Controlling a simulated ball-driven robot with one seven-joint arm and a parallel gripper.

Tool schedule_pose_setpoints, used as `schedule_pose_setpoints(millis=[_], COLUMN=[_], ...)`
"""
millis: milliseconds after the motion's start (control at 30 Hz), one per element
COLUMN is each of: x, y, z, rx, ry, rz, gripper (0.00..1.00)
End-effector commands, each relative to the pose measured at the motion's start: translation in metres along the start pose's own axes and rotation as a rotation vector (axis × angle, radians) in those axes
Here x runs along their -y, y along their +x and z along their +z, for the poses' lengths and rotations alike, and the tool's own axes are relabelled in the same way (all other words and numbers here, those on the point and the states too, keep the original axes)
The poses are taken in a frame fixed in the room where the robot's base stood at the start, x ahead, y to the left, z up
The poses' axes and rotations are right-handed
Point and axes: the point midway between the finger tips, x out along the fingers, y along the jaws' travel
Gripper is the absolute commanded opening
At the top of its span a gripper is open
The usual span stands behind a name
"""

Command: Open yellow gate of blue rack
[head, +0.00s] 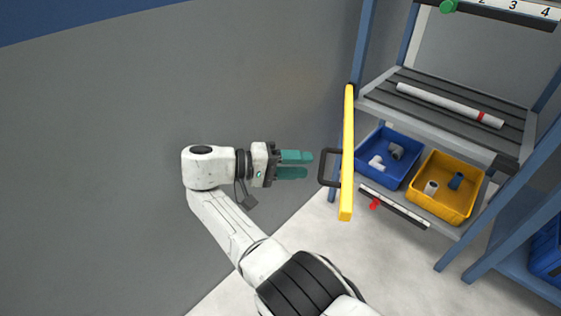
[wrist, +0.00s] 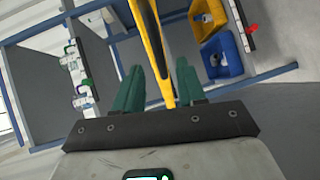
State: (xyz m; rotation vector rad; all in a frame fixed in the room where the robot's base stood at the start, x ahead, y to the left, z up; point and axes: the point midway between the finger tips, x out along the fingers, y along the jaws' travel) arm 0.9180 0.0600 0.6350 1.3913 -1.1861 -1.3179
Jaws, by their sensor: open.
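The yellow gate (head: 347,160) is a long bar at the left post of the blue rack (head: 362,45). It stands out from the rack's front, at an angle to the shelf edge, and does not cross the shelf opening. Its black loop handle (head: 329,168) sticks out to the left. My gripper (head: 309,164) is open, with green fingers pointing at the handle from the left and a small gap between. In the wrist view, the gate (wrist: 153,45) appears between the spread fingers of my gripper (wrist: 158,66); the handle is not clear there.
A white pipe with a red band (head: 450,104) lies on the upper shelf. Below are a blue bin (head: 388,157) and a yellow bin (head: 447,187) with fittings. A grey wall (head: 120,110) is behind my arm. The floor left of the rack is clear.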

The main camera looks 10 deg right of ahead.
Motion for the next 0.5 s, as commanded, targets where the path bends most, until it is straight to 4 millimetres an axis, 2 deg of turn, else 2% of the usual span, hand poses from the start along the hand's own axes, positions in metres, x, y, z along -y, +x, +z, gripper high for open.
schedule_pose_setpoints(millis=[133, 500], x=[-0.001, 0.001], y=[-0.022, -0.045], z=[0.0, 0.0], rx=[-0.002, 0.001], ry=[-0.002, -0.001], rz=[0.0, 0.0], gripper=[0.4, 0.4])
